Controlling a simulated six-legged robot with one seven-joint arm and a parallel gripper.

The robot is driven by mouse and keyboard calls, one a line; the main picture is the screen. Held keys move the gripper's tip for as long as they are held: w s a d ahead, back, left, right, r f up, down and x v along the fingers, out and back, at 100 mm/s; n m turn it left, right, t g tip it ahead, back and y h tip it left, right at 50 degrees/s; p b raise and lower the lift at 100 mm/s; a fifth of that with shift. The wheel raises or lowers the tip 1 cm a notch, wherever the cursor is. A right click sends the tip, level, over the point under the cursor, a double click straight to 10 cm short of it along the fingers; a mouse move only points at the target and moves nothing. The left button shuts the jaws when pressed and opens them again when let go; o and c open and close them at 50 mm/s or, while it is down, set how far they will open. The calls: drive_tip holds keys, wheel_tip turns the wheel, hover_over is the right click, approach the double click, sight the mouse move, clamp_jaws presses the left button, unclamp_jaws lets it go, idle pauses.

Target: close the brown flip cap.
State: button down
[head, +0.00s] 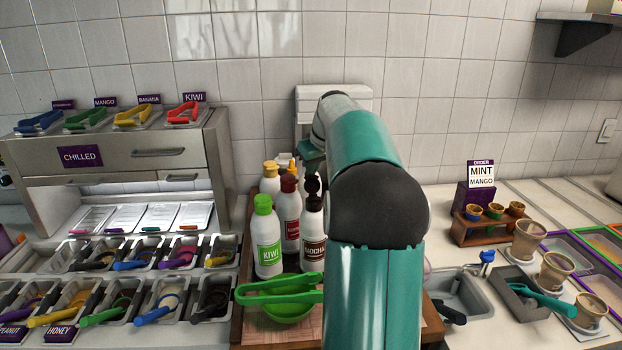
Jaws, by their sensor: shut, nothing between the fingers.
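The mocha bottle (312,232) is white with a brown label and stands upright on the wooden board. Its dark brown flip cap (312,186) is at the top, with a part that stands up above the neck, so the lid looks open. My arm reaches forward past the right side of the bottle. Its far end bends down behind and above the cap. My gripper's fingers cannot be made out there, and whether they touch the cap is hidden.
A green-capped kiwi bottle (267,240), a dark-red-capped bottle (289,215) and a yellow-capped bottle (270,180) crowd the mocha bottle's left. Green tongs (275,290) lie over a green bowl (288,311) in front. Cups and a sink are at right.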

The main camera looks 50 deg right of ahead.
wheel_tip(320, 180, up, 8)
drive_tip(key=shift+s+a, duration=0.3)
idle(0.6)
drive_tip(key=shift+r, duration=0.1)
idle(0.4)
